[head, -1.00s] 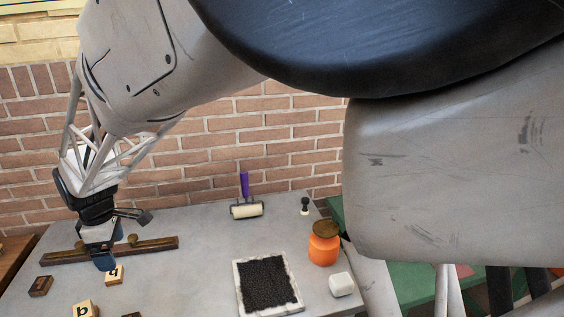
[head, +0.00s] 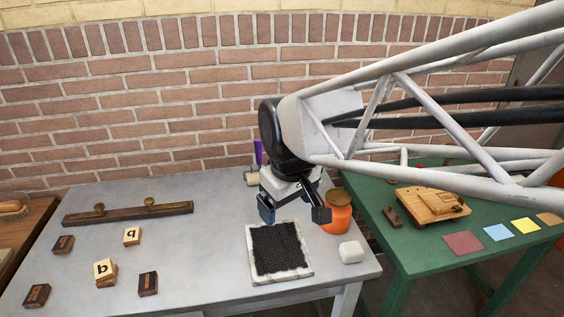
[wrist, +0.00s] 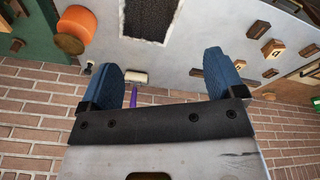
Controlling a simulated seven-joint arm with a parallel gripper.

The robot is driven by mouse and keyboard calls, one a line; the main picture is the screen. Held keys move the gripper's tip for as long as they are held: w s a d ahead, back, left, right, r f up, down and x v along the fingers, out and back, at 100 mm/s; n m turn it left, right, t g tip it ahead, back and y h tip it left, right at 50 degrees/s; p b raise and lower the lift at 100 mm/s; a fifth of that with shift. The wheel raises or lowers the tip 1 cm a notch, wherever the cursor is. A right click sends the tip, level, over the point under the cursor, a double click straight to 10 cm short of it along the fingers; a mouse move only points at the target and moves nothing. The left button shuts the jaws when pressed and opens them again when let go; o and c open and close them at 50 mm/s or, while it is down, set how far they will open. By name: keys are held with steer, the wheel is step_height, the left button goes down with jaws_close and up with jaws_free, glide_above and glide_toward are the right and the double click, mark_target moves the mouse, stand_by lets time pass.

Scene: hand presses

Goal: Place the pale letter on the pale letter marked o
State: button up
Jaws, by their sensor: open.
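A pale letter block (head: 132,236), its mark reading like a q, lies alone on the grey table. Nearer the front, a pale block marked b (head: 105,266) sits on top of another pale block, whose mark I cannot see. I cannot read an o on any block. The stack (wrist: 273,48) and the lone pale block (wrist: 309,50) also show at the right of the wrist view. My gripper (head: 293,212) is open and empty above the back of the black pad, well to the right of the pale blocks. Its blue fingers (wrist: 162,62) stand wide apart in the wrist view.
Dark blocks (head: 63,244), (head: 37,295) and (head: 148,283) lie around the pale ones. A wooden bar with knobs (head: 128,213) lies behind. The framed black pad (head: 276,250), orange jar (head: 337,218), white lump (head: 351,251) and roller (head: 252,178) are right. The table's middle is clear.

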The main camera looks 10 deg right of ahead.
steer(key=s+d+f+m, duration=0.1)
steer(key=s+d+m, duration=0.4)
steer(key=s, duration=0.5)
steer(key=d, duration=0.2)
steer(key=shift+s+d+f+t, duration=0.15)
steer(key=shift+d+f+t, duration=0.15)
steer(key=shift+d+f, duration=0.1)
